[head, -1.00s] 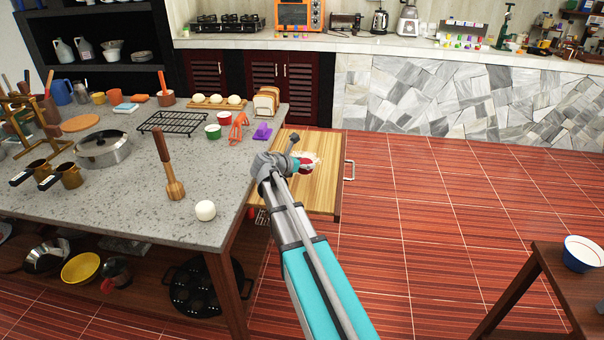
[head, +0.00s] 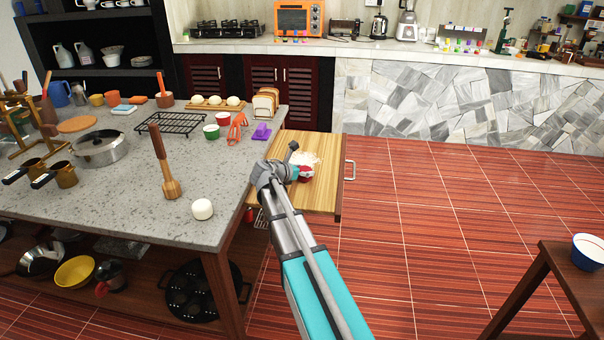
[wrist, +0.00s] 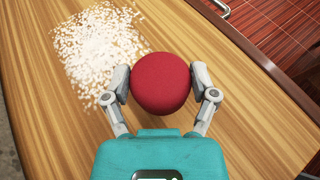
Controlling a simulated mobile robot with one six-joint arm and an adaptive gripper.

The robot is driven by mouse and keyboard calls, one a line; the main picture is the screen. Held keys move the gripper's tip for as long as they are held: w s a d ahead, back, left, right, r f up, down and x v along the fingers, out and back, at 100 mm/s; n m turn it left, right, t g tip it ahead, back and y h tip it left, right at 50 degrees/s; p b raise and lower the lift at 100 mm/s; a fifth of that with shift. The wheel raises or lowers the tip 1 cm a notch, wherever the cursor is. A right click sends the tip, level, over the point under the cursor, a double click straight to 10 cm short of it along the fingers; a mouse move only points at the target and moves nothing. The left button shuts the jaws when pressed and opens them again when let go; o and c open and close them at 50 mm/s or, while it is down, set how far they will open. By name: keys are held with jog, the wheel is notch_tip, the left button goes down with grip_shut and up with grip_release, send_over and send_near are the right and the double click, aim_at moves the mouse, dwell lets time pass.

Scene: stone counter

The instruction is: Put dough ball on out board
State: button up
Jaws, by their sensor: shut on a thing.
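My gripper (wrist: 160,92) is shut on a red, rounded thing (wrist: 160,83), with one finger at each side of it. In the head view the red thing (head: 306,174) is partly hidden by my gripper. It is over the pull-out wooden board (head: 325,195); I cannot tell whether it touches the board. A white floury patch (wrist: 97,45) lies on the board beside it. A white lump (head: 202,209), flat-topped and dough-like, sits alone near the counter's front right edge. Several pale dough balls (head: 214,100) sit on a small wooden board at the back.
A wooden masher (head: 165,165) stands near the white lump on the stone counter (head: 120,215). The pull-out board is otherwise clear.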

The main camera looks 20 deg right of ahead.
jog(key=shift+f, duration=0.15)
jog(key=o, duration=1)
jog(key=shift+o, duration=0.2)
jog(key=shift+r, duration=0.25)
jog(key=p+v, duration=0.4)
jog(key=v, duration=0.8)
jog(key=shift+p, duration=0.3)
